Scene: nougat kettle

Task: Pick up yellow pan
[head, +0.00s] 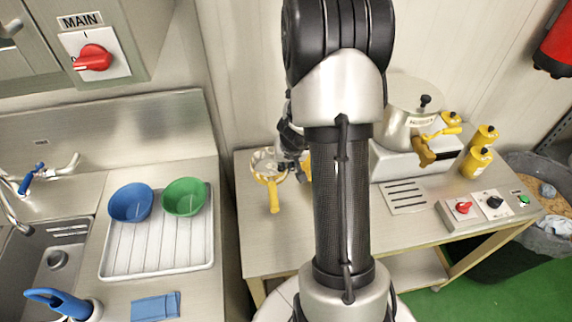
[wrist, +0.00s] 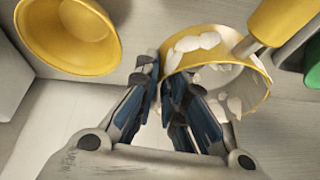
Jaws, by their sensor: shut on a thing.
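The yellow pan (head: 274,196) is on the left part of the steel bench in the head view, its handle pointing toward the front. In the wrist view the yellow pan (wrist: 262,92) has whitish pieces in and around its rim, and its handle runs to the upper right. My gripper (head: 287,170) is at the pan's right side. In the wrist view my gripper (wrist: 163,92) is shut on the pan's near wall, one finger on each side of it. Whether the pan touches the bench is unclear.
A second yellow round vessel (wrist: 72,62) lies close by in the wrist view. A steel kettle (head: 398,132), yellow bottles (head: 476,162) and a control box (head: 464,208) stand to the right. A sink counter with blue (head: 131,203) and green (head: 184,197) bowls is left.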

